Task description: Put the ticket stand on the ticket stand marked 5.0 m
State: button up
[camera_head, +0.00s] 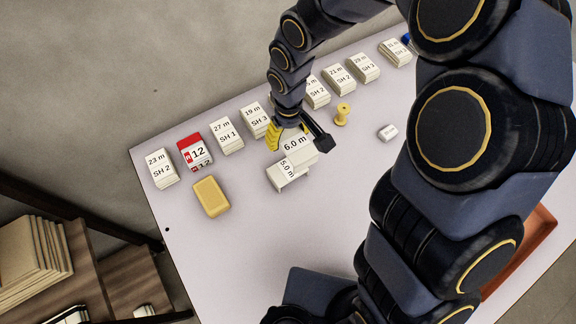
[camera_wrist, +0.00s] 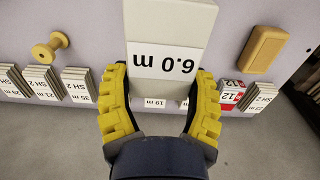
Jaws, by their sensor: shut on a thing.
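The white ticket stand marked 6.0 m (camera_head: 299,151) is between the fingers of my gripper (camera_head: 295,135), which is shut on it. In the wrist view, the 6.0 m ticket stand (camera_wrist: 168,25) extends past the yellow fingers of my gripper (camera_wrist: 160,85), label facing me. The ticket stand marked 5.0 m (camera_head: 287,178) lies on the table, its label partly covered by the 6.0 m one. The 6.0 m stand overlaps it from above in the head view. I cannot tell whether they touch. The 5.0 m stand is hidden in the wrist view.
A row of labelled ticket stacks runs along the table's far edge, including a red-topped one (camera_head: 195,152). A yellow block (camera_head: 211,196), a yellow spool (camera_head: 342,114) and a small white block (camera_head: 388,132) lie nearby. The table (camera_head: 235,270) is clear toward the front.

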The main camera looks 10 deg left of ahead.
aim_at(282, 161)
jog(key=shift+s+a, duration=0.2)
jog(key=shift+a, duration=0.35)
jog(key=shift+s+a+f, duration=0.1)
jog(key=shift+f, duration=3.85)
jog(key=shift+f, duration=0.2)
jog(key=shift+f, duration=0.35)
jog(key=o, duration=1)
jog(key=shift+o, duration=0.2)
notch_tip(282, 161, up, 13)
jog(key=shift+r, duration=0.1)
